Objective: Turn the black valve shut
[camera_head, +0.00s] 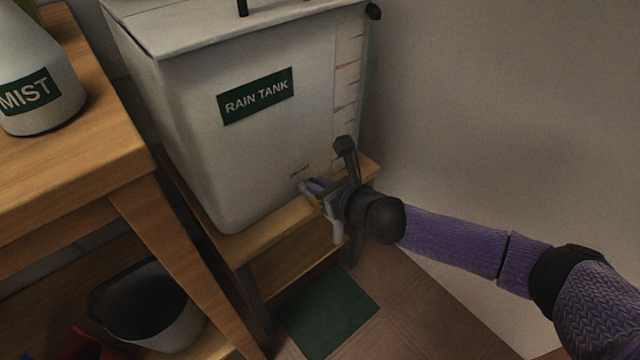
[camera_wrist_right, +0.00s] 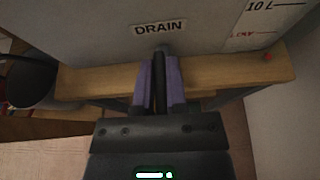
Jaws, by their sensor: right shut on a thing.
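The rain tank (camera_head: 190,130) is a white box with a green label, standing on a wooden stand. My right gripper (camera_head: 312,187) is at the lower front of the tank, near its right side. In the right wrist view, its two purple fingers (camera_wrist_right: 160,82) are shut on the black valve's handle (camera_wrist_right: 159,80), which shows as a narrow dark strip between them. The handle points straight out from the tank below the DRAIN label (camera_wrist_right: 159,28). In the head view the gripper hides most of the valve. My left gripper is not in view.
A wooden bench (camera_head: 125,145) with a white MIST bottle (camera_head: 40,95) stands at left. A dark-lined bucket (camera_head: 150,305) is below it. The stand's wooden edge (camera_wrist_right: 235,72) runs just under the valve. A green mat (camera_head: 330,310) lies on the tiled floor. A bare wall is at right.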

